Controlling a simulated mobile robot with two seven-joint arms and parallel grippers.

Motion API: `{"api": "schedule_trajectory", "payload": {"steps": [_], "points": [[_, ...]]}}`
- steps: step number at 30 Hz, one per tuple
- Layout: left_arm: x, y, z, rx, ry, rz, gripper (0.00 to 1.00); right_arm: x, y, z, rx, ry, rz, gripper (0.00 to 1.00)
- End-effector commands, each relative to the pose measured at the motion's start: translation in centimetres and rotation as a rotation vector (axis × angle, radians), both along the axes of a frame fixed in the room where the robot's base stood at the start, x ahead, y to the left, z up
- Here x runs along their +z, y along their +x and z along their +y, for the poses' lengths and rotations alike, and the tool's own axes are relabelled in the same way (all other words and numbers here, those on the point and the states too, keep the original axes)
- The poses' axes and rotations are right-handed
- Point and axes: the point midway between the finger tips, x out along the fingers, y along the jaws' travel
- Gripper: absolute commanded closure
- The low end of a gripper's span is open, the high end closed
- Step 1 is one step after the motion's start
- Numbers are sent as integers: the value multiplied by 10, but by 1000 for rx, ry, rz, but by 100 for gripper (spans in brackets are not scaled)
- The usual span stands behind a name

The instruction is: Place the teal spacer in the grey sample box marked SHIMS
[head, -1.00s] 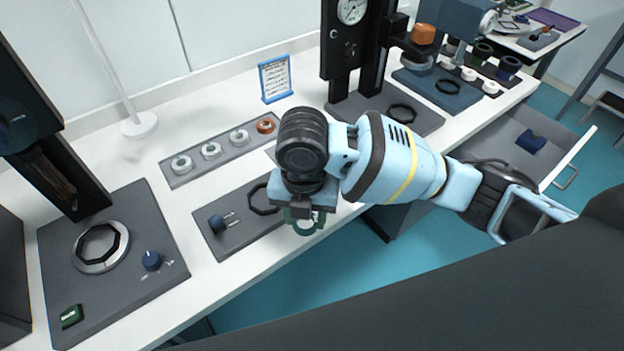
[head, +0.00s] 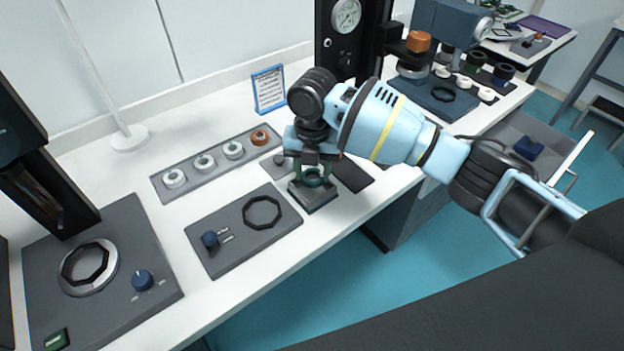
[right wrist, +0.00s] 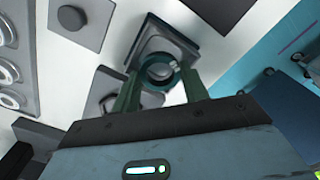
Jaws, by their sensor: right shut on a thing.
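My right gripper (head: 314,178) is shut on the teal spacer (head: 313,174), a small ring. In the head view it is directly over a small square grey box (head: 313,203) near the table's front edge. In the right wrist view the spacer (right wrist: 160,71) sits between the green fingertips, in front of the grey box (right wrist: 150,46). I cannot tell whether the spacer is above the box's rim or inside it. No SHIMS lettering is readable on the box. My left gripper is not in view.
A dark flat slab (head: 352,174) lies right of the box, and a small grey square piece (head: 273,165) lies behind it. A grey panel with a black octagonal ring (head: 240,240) is at left. A tray with several rings (head: 218,170) is behind. A black press stand is at back.

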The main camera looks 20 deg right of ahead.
Motion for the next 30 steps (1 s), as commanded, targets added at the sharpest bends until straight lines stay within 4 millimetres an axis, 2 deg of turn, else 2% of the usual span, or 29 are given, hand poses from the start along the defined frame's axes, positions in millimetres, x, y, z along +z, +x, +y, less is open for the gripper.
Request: {"api": "schedule_trajectory", "payload": {"steps": [5, 14, 30], "points": [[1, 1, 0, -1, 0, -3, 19, -1, 1, 0, 1, 0, -1, 78], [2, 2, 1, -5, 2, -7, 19, -33, 0, 0, 0, 0, 0, 78], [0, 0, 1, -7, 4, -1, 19, -43, 0, 0, 0, -1, 0, 78]]}}
